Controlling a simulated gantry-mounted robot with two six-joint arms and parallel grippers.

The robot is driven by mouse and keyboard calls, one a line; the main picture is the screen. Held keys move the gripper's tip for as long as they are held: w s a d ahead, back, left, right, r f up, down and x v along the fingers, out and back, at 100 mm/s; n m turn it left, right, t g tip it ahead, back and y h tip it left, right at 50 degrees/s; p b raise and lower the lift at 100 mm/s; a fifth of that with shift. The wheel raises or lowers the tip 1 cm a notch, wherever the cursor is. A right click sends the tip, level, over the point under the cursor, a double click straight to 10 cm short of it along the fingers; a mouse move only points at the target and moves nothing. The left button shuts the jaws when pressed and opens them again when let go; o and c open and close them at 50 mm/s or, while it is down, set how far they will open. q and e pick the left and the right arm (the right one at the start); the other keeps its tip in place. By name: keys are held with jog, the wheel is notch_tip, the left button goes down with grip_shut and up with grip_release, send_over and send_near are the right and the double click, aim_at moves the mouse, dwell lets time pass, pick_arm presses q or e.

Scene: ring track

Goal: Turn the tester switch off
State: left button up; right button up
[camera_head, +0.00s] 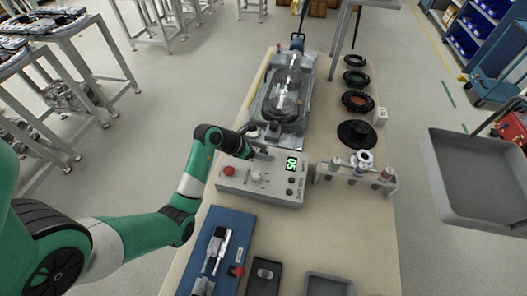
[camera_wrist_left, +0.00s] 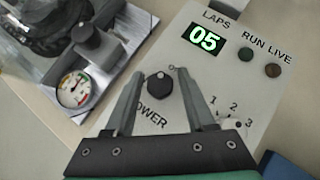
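The tester is a light grey box (camera_head: 232,185) on the bench, with a lit green display (camera_head: 291,164) reading 05. My left gripper (camera_head: 262,150) is over the box's far left part. In the left wrist view the gripper (camera_wrist_left: 159,71) is open, with one finger on each side of the power switch; I cannot tell whether they touch it. My right gripper is in neither view.
A red button (camera_head: 229,171) and a selector knob (camera_head: 257,176) are on the box. A ring track under a clear cover (camera_head: 286,92) lies behind it. A rack of small bottles (camera_head: 355,178) stands right. A blue tool mat (camera_head: 228,222) lies in front.

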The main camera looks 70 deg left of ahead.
pick_arm(q)
grip_shut()
jog(key=shift+r+m+h+p, duration=0.1)
jog(key=shift+m+h+p, duration=0.5)
jog(key=shift+m+p, duration=0.1)
jog(key=shift+m+h, duration=0.4)
jog(key=shift+m, duration=0.2)
jog(key=shift+m+h, duration=0.6)
jog(key=shift+m, duration=0.1)
jog(key=shift+m+g+h, duration=0.5)
jog(key=shift+m+h, duration=0.1)
jog(key=shift+m, duration=0.3)
